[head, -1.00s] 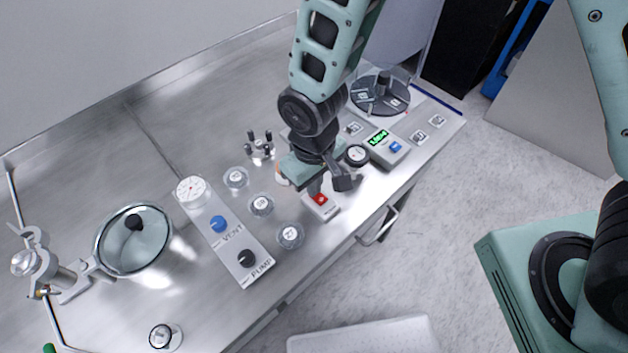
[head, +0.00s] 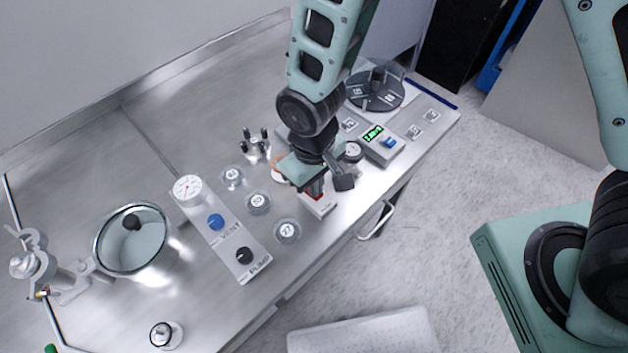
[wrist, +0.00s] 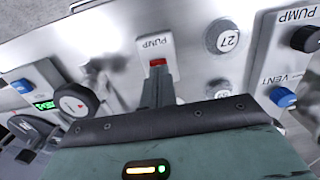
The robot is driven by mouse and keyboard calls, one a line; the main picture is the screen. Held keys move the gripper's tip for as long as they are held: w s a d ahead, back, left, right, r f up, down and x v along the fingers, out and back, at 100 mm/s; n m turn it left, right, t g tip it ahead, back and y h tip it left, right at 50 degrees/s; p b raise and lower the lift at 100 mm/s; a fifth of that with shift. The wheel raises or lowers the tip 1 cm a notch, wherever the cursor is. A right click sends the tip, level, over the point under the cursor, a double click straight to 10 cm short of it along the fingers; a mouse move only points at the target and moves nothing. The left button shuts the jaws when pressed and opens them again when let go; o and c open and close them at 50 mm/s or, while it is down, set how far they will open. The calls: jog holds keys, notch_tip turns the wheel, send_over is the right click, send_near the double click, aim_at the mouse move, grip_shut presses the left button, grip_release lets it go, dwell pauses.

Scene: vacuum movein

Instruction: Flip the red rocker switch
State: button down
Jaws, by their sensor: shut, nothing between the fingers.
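The red rocker switch (head: 316,197) sits on a small white plate (head: 322,208) near the front edge of the steel bench. It also shows in the wrist view as a red rocker (wrist: 157,62) on a white plate marked PUMP (wrist: 155,44). My gripper (head: 314,192) points down at the switch and hides part of it in the head view. In the wrist view its shut fingers (wrist: 157,78) end right at the rocker's edge, with nothing between them. I cannot tell whether they touch it.
A panel with a blue VENT knob (head: 215,221) and black PUMP knob (head: 244,256) lies to the left, with several numbered round jars between. A box with a green display (head: 373,133) and a dark carousel (head: 376,90) stand to the right. A drawer handle (head: 377,220) juts from the bench front.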

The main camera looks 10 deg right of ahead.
jog(key=r+p, duration=0.3)
jog(key=r, duration=0.1)
jog(key=shift+w+a+p, duration=0.15)
jog(key=shift+w+p, duration=0.15)
jog(key=shift+p, duration=0.05)
notch_tip(320, 180, up, 10)
jog(key=w+a+b, duration=0.1)
jog(key=b, duration=0.1)
jog(key=shift+w+f, duration=0.15)
jog(key=shift+w, duration=0.1)
